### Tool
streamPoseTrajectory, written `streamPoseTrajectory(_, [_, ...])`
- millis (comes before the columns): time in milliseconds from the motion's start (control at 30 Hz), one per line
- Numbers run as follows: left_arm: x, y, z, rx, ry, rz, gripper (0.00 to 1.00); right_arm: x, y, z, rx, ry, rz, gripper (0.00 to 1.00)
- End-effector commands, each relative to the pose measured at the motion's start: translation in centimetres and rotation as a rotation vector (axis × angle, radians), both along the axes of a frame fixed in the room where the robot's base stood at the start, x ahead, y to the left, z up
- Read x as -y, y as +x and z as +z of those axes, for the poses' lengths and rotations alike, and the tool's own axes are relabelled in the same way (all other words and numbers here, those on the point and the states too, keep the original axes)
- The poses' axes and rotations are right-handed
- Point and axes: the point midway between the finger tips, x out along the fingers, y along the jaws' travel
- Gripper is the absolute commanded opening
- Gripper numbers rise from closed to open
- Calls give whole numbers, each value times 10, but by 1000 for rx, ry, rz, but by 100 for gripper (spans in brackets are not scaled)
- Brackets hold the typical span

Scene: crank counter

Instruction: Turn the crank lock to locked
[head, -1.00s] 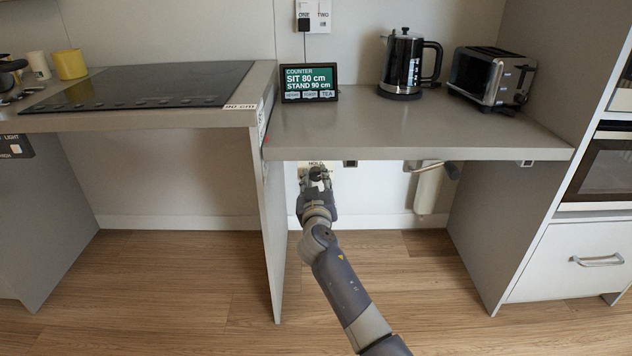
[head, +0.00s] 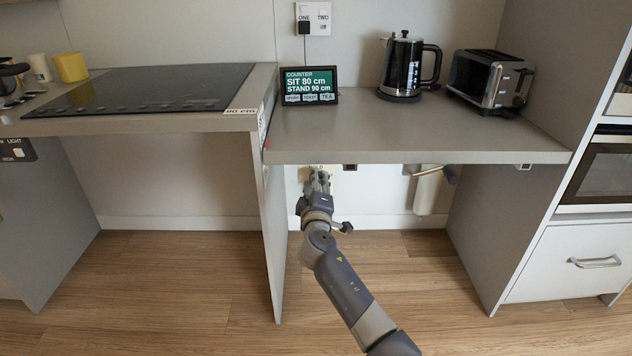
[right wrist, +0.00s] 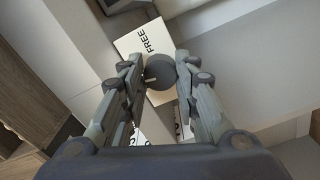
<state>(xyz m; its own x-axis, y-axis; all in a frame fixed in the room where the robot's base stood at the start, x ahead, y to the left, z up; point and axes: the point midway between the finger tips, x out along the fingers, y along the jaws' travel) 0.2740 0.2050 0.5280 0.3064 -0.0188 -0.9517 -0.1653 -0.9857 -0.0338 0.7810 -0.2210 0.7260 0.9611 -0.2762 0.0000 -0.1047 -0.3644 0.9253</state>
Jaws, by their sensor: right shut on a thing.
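The crank lock's dark round knob (right wrist: 161,71) sits on a cream plate (right wrist: 133,42) marked FREE in the right wrist view. My right gripper (right wrist: 157,72) has its two fingers on either side of the knob and is shut on it. Other lettering on the plate is partly hidden by the fingers. In the head view my right gripper (head: 319,181) is under the front edge of the counter, in front of the plate, and hides the knob. My left gripper is not in view.
The counter (head: 420,135) overhangs my right gripper, and a grey side panel (head: 265,220) stands close to its left. A white cylinder with a bent bar (head: 428,190) hangs under the counter to the right. A display, kettle and toaster stand on top.

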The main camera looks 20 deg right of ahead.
Motion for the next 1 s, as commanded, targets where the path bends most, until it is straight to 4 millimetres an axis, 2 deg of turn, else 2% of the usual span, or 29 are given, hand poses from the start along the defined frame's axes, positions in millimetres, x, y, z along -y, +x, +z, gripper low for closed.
streamPoseTrajectory(200, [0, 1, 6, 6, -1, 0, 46, 0, 0, 1, -34, -117, -1, 5])
streamPoseTrajectory(400, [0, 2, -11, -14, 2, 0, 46, 0, 0, 1, -51, -178, 0, 5])
streamPoseTrajectory(967, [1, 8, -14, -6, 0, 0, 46, 0, 0, 0, -57, -203, 0, 5])
streamPoseTrajectory(1000, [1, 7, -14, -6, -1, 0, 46, 0, 0, 0, -57, -203, 0, 38])
